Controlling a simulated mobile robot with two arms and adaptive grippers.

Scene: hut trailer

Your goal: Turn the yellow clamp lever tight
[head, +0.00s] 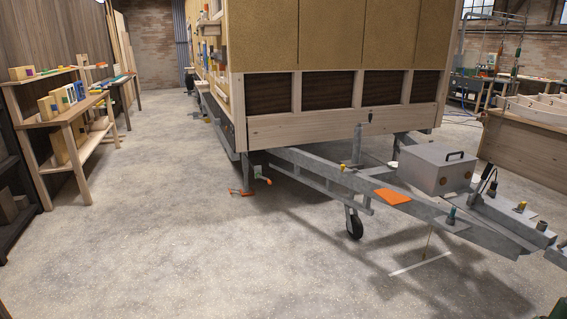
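A trailer drawbar (425,207) of grey metal runs from under the wooden hut (340,125) to the lower right. A grey upright post (357,146) stands at it, above a small black jockey wheel (355,224) on the floor. A small yellow piece (343,168) sits on the frame just left of the post; it may be the clamp lever, but is too small to tell its turn. Another small yellow piece (521,207) stands on the drawbar at the right. Neither of my grippers is in view.
A grey box with a handle (437,168) and an orange plate (393,196) sit on the drawbar. A workbench (68,115) stands at the left, a wooden table (525,145) at the right. The concrete floor (190,240) left of the drawbar is clear.

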